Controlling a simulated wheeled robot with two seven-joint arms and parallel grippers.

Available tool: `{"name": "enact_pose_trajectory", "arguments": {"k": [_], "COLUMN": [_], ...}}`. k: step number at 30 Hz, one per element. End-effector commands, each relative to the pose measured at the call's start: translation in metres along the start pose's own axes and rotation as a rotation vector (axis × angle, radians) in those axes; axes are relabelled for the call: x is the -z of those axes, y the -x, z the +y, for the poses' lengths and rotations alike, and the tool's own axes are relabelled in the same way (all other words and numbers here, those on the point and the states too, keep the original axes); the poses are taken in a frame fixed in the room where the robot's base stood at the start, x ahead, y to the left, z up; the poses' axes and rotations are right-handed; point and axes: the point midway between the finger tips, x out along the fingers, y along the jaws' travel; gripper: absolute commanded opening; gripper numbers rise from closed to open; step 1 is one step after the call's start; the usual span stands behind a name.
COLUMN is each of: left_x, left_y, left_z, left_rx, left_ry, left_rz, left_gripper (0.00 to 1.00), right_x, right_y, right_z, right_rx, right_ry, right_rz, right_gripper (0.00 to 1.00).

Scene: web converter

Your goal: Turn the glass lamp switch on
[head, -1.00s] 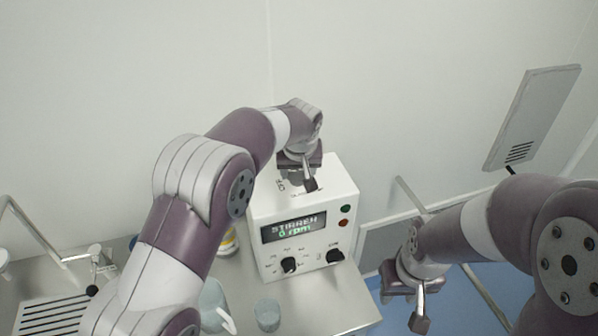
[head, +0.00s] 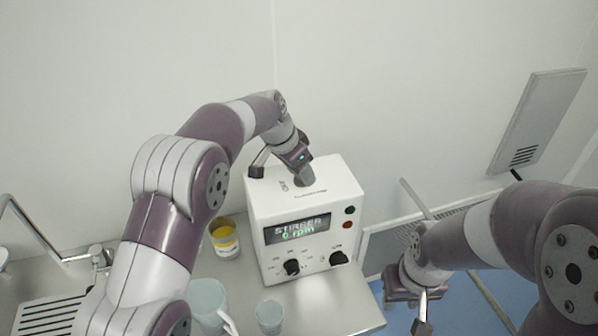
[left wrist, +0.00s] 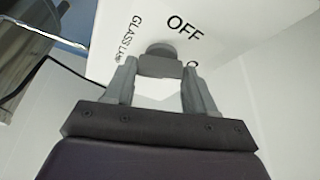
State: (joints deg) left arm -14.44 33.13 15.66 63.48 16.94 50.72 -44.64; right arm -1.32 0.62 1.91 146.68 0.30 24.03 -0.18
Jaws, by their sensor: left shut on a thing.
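A white box with a display reading "STIRRER 0 rpm" (head: 300,228) stands on the steel counter. The glass lamp switch (left wrist: 161,50) is a grey knob on a white face in the left wrist view, with "OFF" and part of "GLASS LAMP" printed beside it. My left gripper (head: 304,180) is at the top of the box in the head view. In the left wrist view its fingers (left wrist: 160,68) are shut on the knob. The knob is mostly hidden in the head view. My right gripper (head: 404,298) hangs low beside the counter's right end; its fingers are unclear.
A yellow-labelled jar (head: 225,238), a pale jug (head: 207,302) and a small beaker (head: 270,316) stand left of and before the box. A tap (head: 98,257) is at the left. A grey panel (head: 535,120) is at the right.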

Motion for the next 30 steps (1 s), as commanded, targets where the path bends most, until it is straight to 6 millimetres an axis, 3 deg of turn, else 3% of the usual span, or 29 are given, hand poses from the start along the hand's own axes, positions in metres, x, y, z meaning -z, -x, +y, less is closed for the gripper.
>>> {"name": "enact_pose_trajectory", "arguments": {"k": [1,15,30], "left_x": [0.004,0.007,0.006], "left_y": [0.007,0.01,0.007], "left_z": [-0.003,0.001,0.007], "left_rx": [-0.005,-0.113,-0.134], "left_ry": [-0.034,-0.307,-0.371], "left_rz": [0.012,0.007,0.004], "left_gripper": [0.25,0.25,0.25], "right_x": [0.0,0.005,0.006], "right_y": [0.003,0.04,0.048], "right_z": [0.0,0.0,0.0], "right_rx": [0.0,0.0,0.0], "right_ry": [0.0,0.0,0.0], "right_rz": [0.0,0.0,0.0], "right_gripper": [0.39,0.39,0.39]}}
